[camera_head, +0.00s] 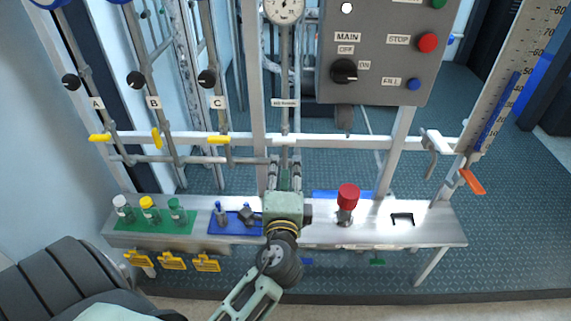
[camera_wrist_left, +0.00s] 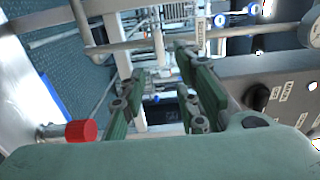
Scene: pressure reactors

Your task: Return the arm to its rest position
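My left gripper (camera_head: 285,168) is raised over the middle of the metal bench, its fingers pointing away toward the pipe frame. In the left wrist view its two green fingers (camera_wrist_left: 160,68) stand apart with nothing held between them. My left arm (camera_head: 277,262) reaches in from the bottom of the head view and hides part of the bench. My right gripper is not in view.
The bench (camera_head: 440,228) carries a red-capped valve (camera_head: 347,203), a green mat (camera_head: 180,221) with three bottles, a blue tray (camera_head: 228,226) and a black bracket (camera_head: 402,218). A control panel (camera_head: 385,80) and valve pipes stand behind it.

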